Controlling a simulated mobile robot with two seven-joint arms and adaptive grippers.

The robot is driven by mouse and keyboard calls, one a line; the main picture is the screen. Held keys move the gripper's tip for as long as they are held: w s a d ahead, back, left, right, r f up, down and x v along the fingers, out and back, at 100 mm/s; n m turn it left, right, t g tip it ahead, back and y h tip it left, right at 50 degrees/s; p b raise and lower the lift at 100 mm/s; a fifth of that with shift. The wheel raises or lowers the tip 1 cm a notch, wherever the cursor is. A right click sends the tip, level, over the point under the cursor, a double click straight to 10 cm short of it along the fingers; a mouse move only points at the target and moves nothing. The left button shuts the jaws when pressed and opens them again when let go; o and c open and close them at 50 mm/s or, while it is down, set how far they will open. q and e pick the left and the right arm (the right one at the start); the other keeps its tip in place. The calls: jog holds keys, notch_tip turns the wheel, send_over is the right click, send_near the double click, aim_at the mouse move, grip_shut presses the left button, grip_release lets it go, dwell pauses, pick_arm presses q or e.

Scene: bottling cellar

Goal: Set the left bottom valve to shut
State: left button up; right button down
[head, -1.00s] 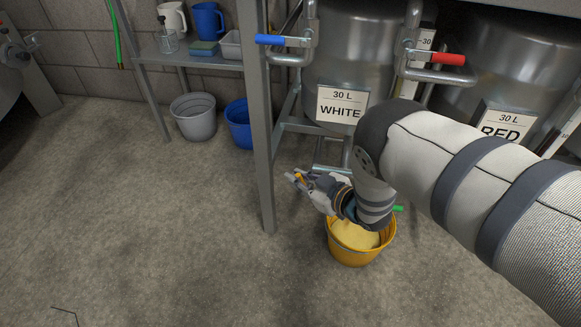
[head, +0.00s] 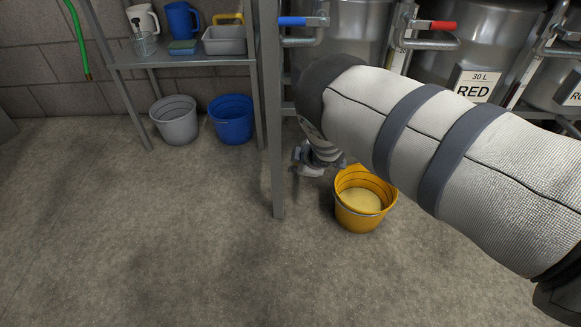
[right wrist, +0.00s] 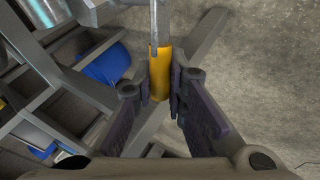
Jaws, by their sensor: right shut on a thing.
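My right gripper (head: 308,166) is low beside the frame post, left of the yellow bucket, and partly covered by my own arm. In the right wrist view its fingers (right wrist: 161,90) are shut on a yellow lever handle (right wrist: 159,72), one finger on each side. A grey metal bar (right wrist: 154,22) runs into the handle from the top of that view. I take this to be the left bottom valve's lever; the valve body and pipe are hidden behind my arm in the head view. My left gripper is not in view.
A yellow bucket (head: 342,213) with pale yellow contents stands right of the gripper. A grey frame post (head: 274,120) is close on its left. Blue (head: 302,21) and red (head: 433,25) valve handles are above. Grey (head: 174,124) and blue (head: 232,122) buckets stand further left. The front floor is clear.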

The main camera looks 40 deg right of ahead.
jog(key=shift+f+g+h+b, duration=0.4)
jog(key=shift+f, duration=0.2)
jog(key=shift+f+n+g+h+b, duration=0.5)
jog(key=shift+h+b, duration=0.15)
jog(key=shift+h, duration=0.15)
jog(key=c, duration=1.6)
grip_release()
